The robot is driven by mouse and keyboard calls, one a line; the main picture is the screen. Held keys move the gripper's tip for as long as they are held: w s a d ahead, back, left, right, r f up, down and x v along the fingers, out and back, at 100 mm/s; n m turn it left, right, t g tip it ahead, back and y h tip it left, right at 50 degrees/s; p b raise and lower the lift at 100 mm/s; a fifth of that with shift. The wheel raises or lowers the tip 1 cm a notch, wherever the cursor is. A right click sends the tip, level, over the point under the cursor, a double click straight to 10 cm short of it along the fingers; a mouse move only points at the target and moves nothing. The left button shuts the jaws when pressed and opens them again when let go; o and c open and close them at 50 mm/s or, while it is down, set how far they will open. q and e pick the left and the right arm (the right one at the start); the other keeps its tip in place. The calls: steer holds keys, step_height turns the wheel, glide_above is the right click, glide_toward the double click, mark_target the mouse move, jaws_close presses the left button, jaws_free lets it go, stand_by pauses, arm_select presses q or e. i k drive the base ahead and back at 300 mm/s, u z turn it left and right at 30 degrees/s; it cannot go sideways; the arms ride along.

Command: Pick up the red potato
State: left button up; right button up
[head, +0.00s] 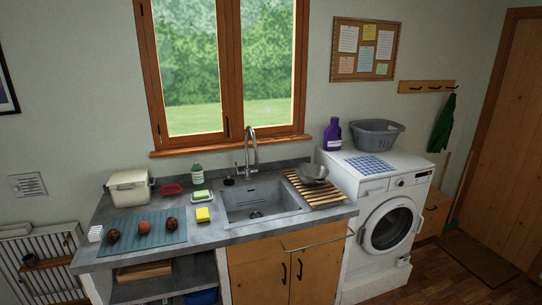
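Three small rounded reddish-brown items lie in a row on a blue-grey ribbed mat (150,238) at the left of the counter. They are a left one (113,235), a middle one (143,230) and a right one (171,223). They look like potatoes, but they are too small and dark for me to tell which is the red potato. They lie apart from each other. Neither of my grippers is in view.
The grey counter (215,236) also holds a cream bread box (129,188), a red dish (173,188), a green-labelled bottle (197,173), a yellow sponge (203,215) and a small white block (96,233). The sink (262,198) and washing machine (388,228) are to the right.

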mark_target(172, 222)
steer(key=u, duration=0.05)
steer(key=i, duration=1.25)
steer(key=k, duration=0.4)
steer(key=u, duration=0.5)
steer(key=i, duration=0.45)
steer(key=z, duration=0.4)
